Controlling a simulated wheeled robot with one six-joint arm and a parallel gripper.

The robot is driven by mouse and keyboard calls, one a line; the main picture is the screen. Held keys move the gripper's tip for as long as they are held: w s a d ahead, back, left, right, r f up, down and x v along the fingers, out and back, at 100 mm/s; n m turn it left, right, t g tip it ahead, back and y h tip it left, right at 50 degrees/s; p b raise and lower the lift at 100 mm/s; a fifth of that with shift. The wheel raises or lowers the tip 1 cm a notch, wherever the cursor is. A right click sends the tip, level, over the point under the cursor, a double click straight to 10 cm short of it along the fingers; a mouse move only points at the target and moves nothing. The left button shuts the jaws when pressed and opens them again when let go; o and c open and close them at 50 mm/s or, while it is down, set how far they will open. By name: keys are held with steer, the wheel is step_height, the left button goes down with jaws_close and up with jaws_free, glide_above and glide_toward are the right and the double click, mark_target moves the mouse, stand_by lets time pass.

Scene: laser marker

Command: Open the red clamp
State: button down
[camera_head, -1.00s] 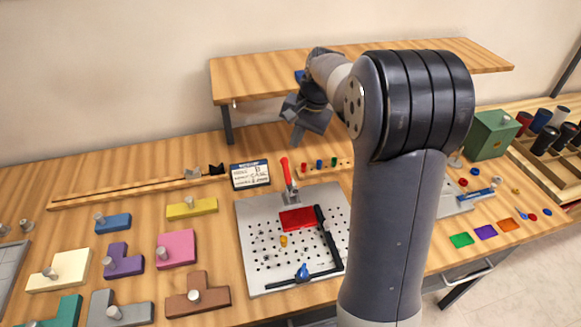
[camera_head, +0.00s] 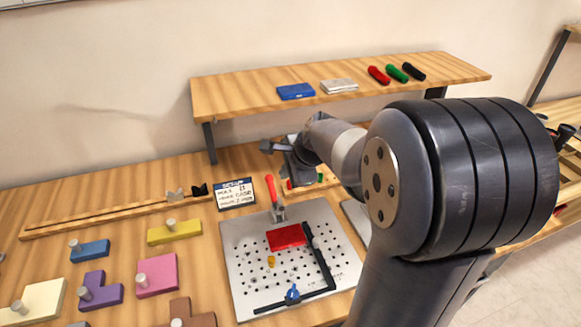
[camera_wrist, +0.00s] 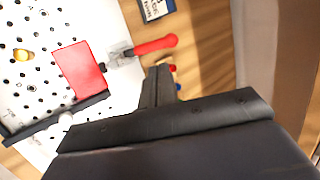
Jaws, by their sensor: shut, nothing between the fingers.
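The red clamp's handle (camera_head: 272,189) stands up at the back edge of the perforated metal plate (camera_head: 245,262) in the head view. Its metal base sits just behind a red block (camera_head: 287,237) on the plate. In the wrist view the red handle (camera_wrist: 154,45) points right, away from the red block (camera_wrist: 79,70). My gripper (camera_head: 292,165) is behind and slightly right of the handle, apart from it. In the wrist view my gripper (camera_wrist: 160,78) has its fingers together and empty, close to the handle. My arm hides the area to the right of the plate.
A black L-shaped fence (camera_head: 323,265) and a blue knob (camera_head: 292,293) are on the plate. A label card (camera_head: 236,193) stands left of the handle. A raised wooden shelf (camera_head: 240,98) holds blue and grey items and several markers. Coloured blocks with knobs lie at left.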

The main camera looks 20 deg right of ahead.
mark_target(272, 184)
steer(key=x, duration=0.8)
steer(key=shift+w+f, duration=0.15)
steer(key=shift+f, duration=0.05)
steer(key=shift+x, duration=0.75)
steer(key=shift+r, duration=0.1)
